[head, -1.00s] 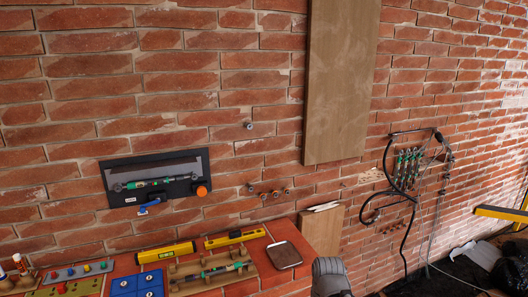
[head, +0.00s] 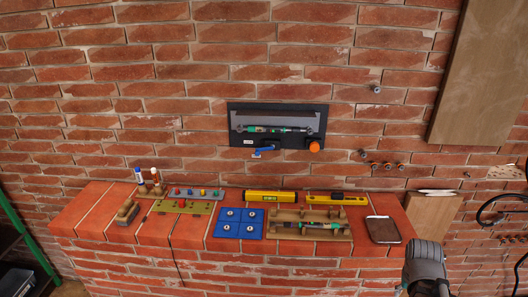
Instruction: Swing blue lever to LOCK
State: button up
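A black panel (head: 236,122) is mounted on the brick wall in the middle of the head view. The small blue lever (head: 264,150) sits at its lower edge, left of an orange knob (head: 314,146). The lever lies nearly level in the picture. Any LOCK lettering is too small to read. A green and grey tool (head: 268,129) lies across the panel under a grey strip. A dark grey rounded part of my arm shows at the lower right, well away from the lever. My gripper's fingers are not visible.
A brick ledge (head: 92,222) below the panel holds a blue tray (head: 239,223), yellow levels (head: 270,196), a wooden tool rack (head: 311,222) and a dark flat device (head: 383,230). Metal studs (head: 376,90) stick out of the wall. A wooden board (head: 484,70) stands at right.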

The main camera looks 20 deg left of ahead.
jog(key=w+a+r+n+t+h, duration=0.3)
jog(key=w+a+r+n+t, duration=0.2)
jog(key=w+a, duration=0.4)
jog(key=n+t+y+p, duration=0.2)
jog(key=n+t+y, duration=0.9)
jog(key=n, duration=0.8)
send_near(257, 154)
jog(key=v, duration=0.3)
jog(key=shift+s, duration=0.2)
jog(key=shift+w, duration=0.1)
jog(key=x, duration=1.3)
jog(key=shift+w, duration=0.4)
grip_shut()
